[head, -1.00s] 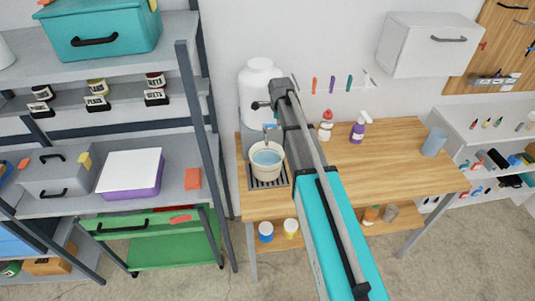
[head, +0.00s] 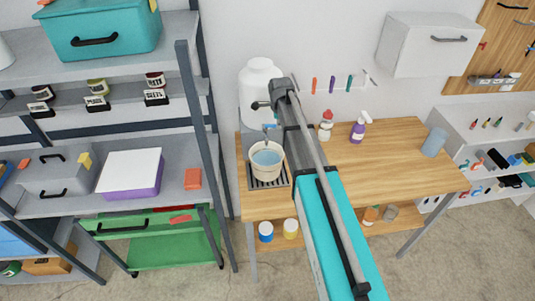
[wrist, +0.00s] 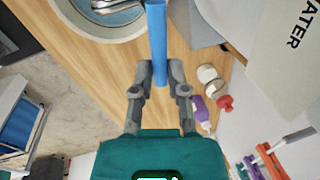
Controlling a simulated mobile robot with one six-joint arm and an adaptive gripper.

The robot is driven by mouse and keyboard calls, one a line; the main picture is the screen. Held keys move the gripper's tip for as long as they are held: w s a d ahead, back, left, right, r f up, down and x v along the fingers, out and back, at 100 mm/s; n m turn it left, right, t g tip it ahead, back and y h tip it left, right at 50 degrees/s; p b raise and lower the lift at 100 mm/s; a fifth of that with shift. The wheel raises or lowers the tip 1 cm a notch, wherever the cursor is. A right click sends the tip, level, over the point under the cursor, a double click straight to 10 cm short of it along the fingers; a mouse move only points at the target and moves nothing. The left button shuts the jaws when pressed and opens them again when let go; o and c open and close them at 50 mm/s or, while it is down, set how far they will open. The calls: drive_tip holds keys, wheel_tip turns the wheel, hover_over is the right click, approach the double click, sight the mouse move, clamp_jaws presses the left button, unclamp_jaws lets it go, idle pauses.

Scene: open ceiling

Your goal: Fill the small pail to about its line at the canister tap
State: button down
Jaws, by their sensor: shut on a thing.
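The small pail (head: 259,173) is pale cream and stands upright on the drip grate below the white canister (head: 256,78). Bluish water (head: 267,157) shows inside it, with bare wall above the surface; I cannot make out its fill line. In the wrist view, part of the pail's rim (wrist: 141,27) shows at the top left. My gripper (wrist: 162,72) is shut on the blue tap lever (wrist: 157,35), one finger on each side. In the head view, the lever (head: 269,127) shows above the pail, and my arm hides part of the tap. I cannot tell whether water is running.
The grate (head: 255,184) sits at the left end of the wooden bench (head: 395,160). A red-capped bottle (head: 326,126) and a purple spray bottle (head: 358,131) stand behind my arm. A blue-grey cup (head: 434,142) stands at the right. A shelf rack (head: 197,130) borders the bench's left.

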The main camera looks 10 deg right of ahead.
idle(0.4)
drive_tip(key=shift+w+n+y, duration=0.3)
drive_tip(key=shift+w+n, duration=0.35)
drive_tip(key=shift+n, duration=0.55)
drive_tip(key=c, duration=0.5)
unclamp_jaws()
drive_tip(key=shift+c, duration=0.2)
